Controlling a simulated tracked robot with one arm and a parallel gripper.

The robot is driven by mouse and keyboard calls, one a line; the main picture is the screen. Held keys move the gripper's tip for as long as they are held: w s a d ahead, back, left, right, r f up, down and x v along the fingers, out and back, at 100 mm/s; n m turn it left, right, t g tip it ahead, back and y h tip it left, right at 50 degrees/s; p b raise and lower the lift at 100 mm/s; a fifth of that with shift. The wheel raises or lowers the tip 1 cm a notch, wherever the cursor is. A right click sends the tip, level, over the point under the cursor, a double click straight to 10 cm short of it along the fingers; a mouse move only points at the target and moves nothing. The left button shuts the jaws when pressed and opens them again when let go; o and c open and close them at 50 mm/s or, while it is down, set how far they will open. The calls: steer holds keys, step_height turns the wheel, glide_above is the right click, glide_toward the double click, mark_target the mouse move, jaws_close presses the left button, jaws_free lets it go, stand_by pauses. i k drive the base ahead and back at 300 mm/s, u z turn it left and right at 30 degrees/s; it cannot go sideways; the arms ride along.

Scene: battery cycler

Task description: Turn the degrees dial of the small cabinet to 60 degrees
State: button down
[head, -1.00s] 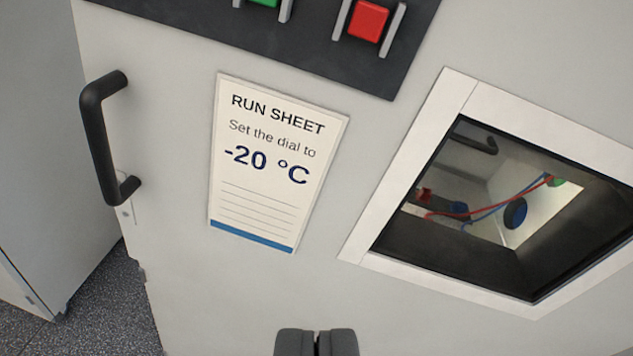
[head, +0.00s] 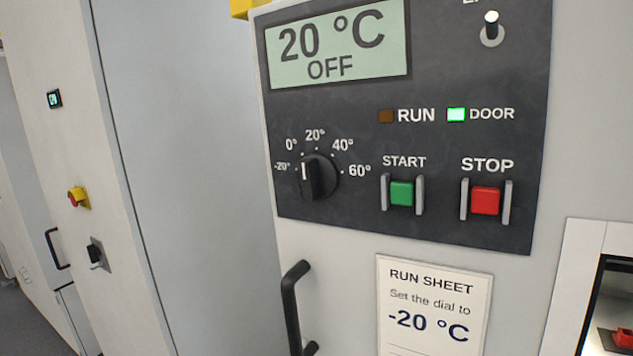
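The degrees dial (head: 318,178) is a black round knob with a raised grip, on the dark control panel (head: 340,222) of the small cabinet. Its white mark is on its left side, toward the -20° label (head: 282,167); the exact angle is hard to read. The labels run clockwise through 0°, 20° and 40° to 60° (head: 359,170) at the right. The display (head: 338,45) reads "20 °C OFF". My gripper is not in view, and nothing touches the dial.
Right of the dial are a green START button (head: 402,193) and a red STOP button (head: 486,201), each between metal guards. A toggle switch (head: 492,30) is above. Below are a black door handle (head: 291,305) and a run sheet (head: 433,300) reading "-20 °C".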

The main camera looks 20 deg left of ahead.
mark_target(318, 175)
steer(key=z, duration=1)
steer(key=k, duration=0.85)
steer(key=u, duration=0.8)
steer(key=i, duration=1)
steer(key=z, duration=0.05)
